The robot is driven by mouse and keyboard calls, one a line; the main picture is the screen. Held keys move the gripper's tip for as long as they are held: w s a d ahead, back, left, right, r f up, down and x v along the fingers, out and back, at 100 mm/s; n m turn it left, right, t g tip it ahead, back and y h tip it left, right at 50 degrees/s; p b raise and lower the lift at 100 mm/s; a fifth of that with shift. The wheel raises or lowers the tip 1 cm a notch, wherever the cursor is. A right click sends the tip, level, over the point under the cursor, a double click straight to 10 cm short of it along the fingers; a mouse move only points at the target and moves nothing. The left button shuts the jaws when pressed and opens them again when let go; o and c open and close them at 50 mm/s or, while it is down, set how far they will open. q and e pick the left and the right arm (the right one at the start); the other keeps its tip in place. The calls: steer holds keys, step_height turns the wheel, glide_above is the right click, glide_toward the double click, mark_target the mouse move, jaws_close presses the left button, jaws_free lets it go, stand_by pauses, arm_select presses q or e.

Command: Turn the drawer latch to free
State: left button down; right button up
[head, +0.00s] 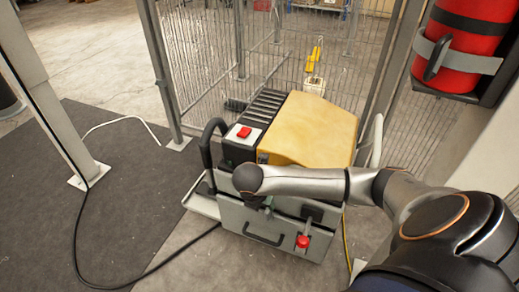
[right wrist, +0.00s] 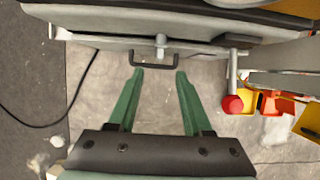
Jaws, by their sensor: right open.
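The grey drawer front (head: 275,222) is on the near side of the machine, with a dark pull handle (head: 262,239). A lever with a red knob (head: 303,241) hangs down at its right; it also shows in the right wrist view (right wrist: 232,104). A small grey turn-piece (right wrist: 160,46) sits above the dark handle (right wrist: 155,62). I cannot tell which of these two is the latch. My right gripper (right wrist: 160,73) is open, its green fingers apart and empty, just short of the handle. My right arm hides most of it in the head view. My left gripper is out of view.
The machine has a yellow cover (head: 315,125) and a red button (head: 244,132) on top. A wire fence (head: 210,60) stands behind it. A red cylinder (head: 465,45) is at upper right. A black cable (head: 78,235) lies on the floor. Yellow bins (right wrist: 307,121) show at right.

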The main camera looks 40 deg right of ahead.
mark_target(267, 212)
steer(key=b+x, duration=0.4)
steer(key=x, duration=0.7)
steer(key=shift+f+b, duration=0.15)
steer(key=shift+b, duration=0.15)
jaws_close()
